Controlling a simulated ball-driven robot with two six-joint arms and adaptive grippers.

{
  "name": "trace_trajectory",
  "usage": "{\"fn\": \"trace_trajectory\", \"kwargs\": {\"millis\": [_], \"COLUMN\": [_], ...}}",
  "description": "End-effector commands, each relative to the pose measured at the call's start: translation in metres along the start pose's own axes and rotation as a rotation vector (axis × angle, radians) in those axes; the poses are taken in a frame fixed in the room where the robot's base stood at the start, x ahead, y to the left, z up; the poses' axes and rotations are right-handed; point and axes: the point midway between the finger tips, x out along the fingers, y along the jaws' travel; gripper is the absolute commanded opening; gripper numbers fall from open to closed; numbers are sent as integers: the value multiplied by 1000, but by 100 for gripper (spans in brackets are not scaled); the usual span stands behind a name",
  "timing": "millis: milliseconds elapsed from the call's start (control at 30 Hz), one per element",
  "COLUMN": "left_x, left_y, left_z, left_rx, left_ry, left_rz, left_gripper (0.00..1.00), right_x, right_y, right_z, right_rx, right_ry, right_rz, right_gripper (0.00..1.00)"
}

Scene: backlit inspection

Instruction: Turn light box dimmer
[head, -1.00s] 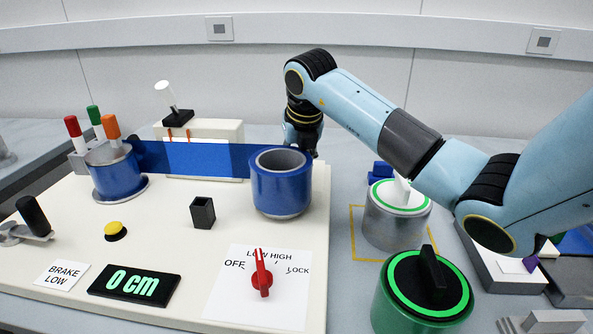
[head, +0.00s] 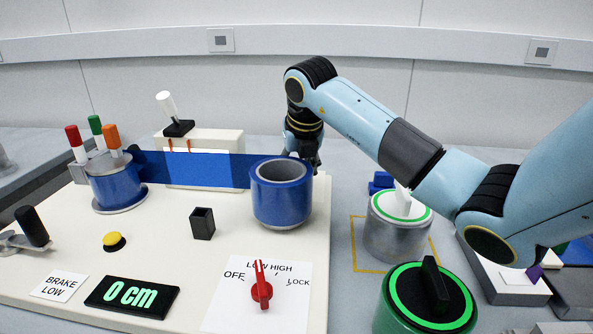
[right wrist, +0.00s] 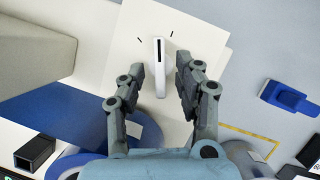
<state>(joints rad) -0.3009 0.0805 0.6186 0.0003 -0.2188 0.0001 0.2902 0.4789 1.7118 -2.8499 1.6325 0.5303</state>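The dimmer appears as a slim white bar knob (right wrist: 160,67) with a black line on one end, on a white plate (right wrist: 205,25) with short black tick marks in the right wrist view. My right gripper (right wrist: 160,75) is open, one finger on each side of the knob, with a visible gap at both sides. In the head view my right gripper (head: 303,150) is behind the blue spool, where the knob is hidden. The white light box (head: 205,180) stands at the back of the board, behind a blue strip (head: 200,168). My left gripper is not in view.
A blue spool (head: 281,200) stands just in front of my right gripper. A red selector knob (head: 261,291), a black display reading 0 cm (head: 131,295) and a yellow button (head: 114,241) are nearer on the board. A grey canister (head: 395,238) stands to the right.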

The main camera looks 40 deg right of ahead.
Motion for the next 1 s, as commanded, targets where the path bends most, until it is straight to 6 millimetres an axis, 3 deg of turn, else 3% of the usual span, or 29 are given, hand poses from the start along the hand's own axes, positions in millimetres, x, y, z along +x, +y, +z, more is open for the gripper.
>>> {"fn": "trace_trajectory", "kwargs": {"millis": [500, 700, 933, 1000], "left_x": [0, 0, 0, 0], "left_y": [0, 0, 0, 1], "left_z": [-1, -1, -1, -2], "left_rx": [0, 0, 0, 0], "left_ry": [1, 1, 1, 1], "left_rz": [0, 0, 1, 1], "left_gripper": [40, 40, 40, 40], "right_x": [-101, -114, -115, -115], "right_y": [0, 0, 0, 1], "right_z": [1, 0, 0, 1], "right_rx": [-1, -1, 0, -4], "right_ry": [-4, -1, 0, -2], "right_rz": [0, 0, -1, 6], "right_gripper": [34, 34, 34, 43]}}
